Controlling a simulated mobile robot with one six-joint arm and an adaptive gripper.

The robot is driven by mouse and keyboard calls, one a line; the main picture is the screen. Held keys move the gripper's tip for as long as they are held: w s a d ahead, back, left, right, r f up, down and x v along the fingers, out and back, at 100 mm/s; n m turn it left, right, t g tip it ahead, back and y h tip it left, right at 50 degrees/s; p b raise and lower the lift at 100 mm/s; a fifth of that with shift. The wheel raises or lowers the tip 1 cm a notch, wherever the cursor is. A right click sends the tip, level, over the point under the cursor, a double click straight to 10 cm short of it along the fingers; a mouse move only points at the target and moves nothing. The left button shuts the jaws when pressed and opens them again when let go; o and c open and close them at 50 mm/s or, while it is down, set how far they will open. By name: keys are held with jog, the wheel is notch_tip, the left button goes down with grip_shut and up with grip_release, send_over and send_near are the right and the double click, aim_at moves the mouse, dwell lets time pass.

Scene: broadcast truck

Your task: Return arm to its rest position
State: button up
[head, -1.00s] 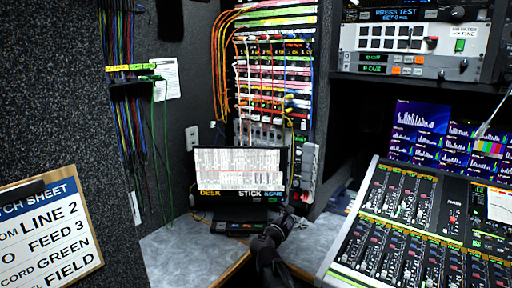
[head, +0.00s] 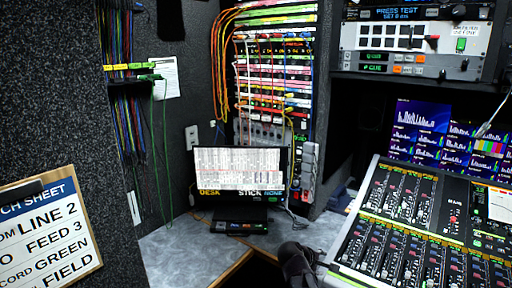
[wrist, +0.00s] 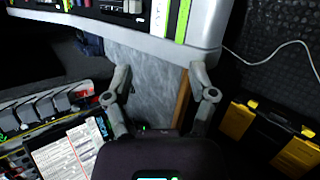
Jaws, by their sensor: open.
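My gripper (wrist: 158,82) shows in the wrist view with its two grey fingers spread apart. Nothing is between them; a strip of grey counter (wrist: 148,75) lies beyond. In the head view only a dark part of my arm (head: 297,262) shows at the bottom, between the corner desk and the mixing console. The fingertips cannot be made out there.
The mixing console (head: 425,225) stands close at the right. A monitor (head: 240,170) sits on the corner desk (head: 180,250) before the patch bay (head: 272,90). A patch sheet clipboard (head: 45,225) hangs left. The wrist view shows a black and yellow case (wrist: 265,135).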

jog(key=s+a+f+m+g+y, duration=0.2)
jog(key=s+f+m+g+y, duration=0.15)
jog(key=s+m, duration=0.25)
jog(key=s+a+f+m+g+y, duration=0.2)
jog(key=s+f+m+y, duration=0.1)
jog(key=s+m+y, duration=0.3)
notch_tip(320, 180, down, 10)
jog(key=f+h+b, duration=0.1)
jog(key=b, duration=0.9)
notch_tip(320, 180, up, 20)
jog(key=p, duration=1.9)
jog(key=shift+s+a+r+n+p, duration=0.15)
jog(key=shift+s+r+n+p, duration=0.1)
jog(key=shift+s+n+p, duration=0.15)
jog(key=shift+c, duration=1.1)
jog(key=shift+w, duration=0.1)
jog(key=shift+w, duration=0.1)
